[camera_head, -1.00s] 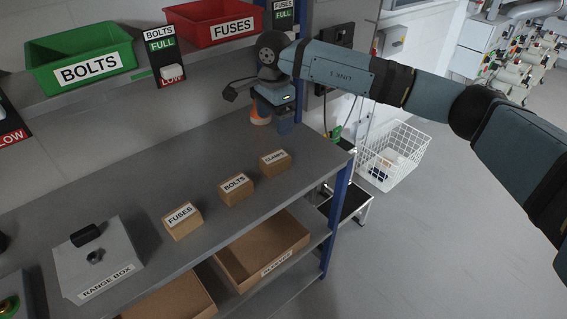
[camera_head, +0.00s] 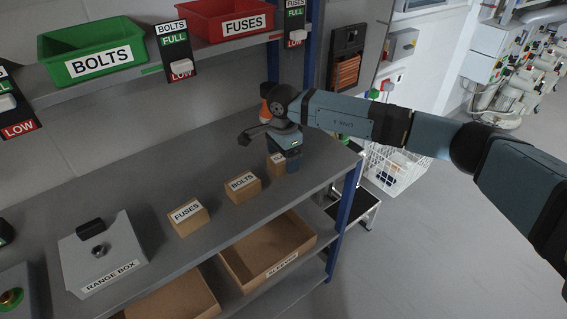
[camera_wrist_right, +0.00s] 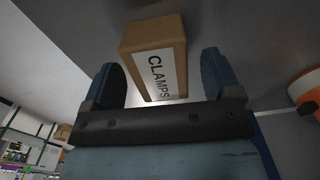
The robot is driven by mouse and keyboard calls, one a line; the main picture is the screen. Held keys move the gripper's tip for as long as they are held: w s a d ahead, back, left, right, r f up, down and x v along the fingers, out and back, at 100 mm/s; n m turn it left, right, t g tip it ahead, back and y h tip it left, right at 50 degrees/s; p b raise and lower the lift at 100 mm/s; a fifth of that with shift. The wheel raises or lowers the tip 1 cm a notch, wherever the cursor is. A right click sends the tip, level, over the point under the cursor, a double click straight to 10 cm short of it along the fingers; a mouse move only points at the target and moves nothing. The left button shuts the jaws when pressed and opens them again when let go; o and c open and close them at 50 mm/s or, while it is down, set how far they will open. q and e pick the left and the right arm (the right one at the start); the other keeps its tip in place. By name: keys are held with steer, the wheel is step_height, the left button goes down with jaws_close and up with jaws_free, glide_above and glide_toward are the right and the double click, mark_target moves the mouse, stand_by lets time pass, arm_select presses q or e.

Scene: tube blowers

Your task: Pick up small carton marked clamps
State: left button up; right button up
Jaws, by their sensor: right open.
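The small brown carton marked CLAMPS (camera_head: 277,163) sits on the grey bench at the right end of a row of cartons. In the head view my right gripper (camera_head: 289,166) is over it and hides much of it, including most of its label. In the right wrist view the carton (camera_wrist_right: 152,50) shows its CLAMPS label, between and just beyond the two blue fingertips of the right gripper (camera_wrist_right: 163,76). That gripper is open, with a gap visible on each side of the carton. My left gripper is in neither view.
The BOLTS carton (camera_head: 243,187) and FUSES carton (camera_head: 188,217) stand to the left. An orange object (camera_head: 266,90) stands behind my right wrist. The range box (camera_head: 103,254) is at front left. A shelf above holds a green bin (camera_head: 92,55) and a red bin (camera_head: 228,19).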

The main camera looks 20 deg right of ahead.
steer(key=shift+f, duration=0.65)
steer(key=c, duration=1)
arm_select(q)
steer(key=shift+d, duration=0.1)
arm_select(e)
steer(key=shift+r, duration=0.1)
steer(key=shift+c, duration=0.2)
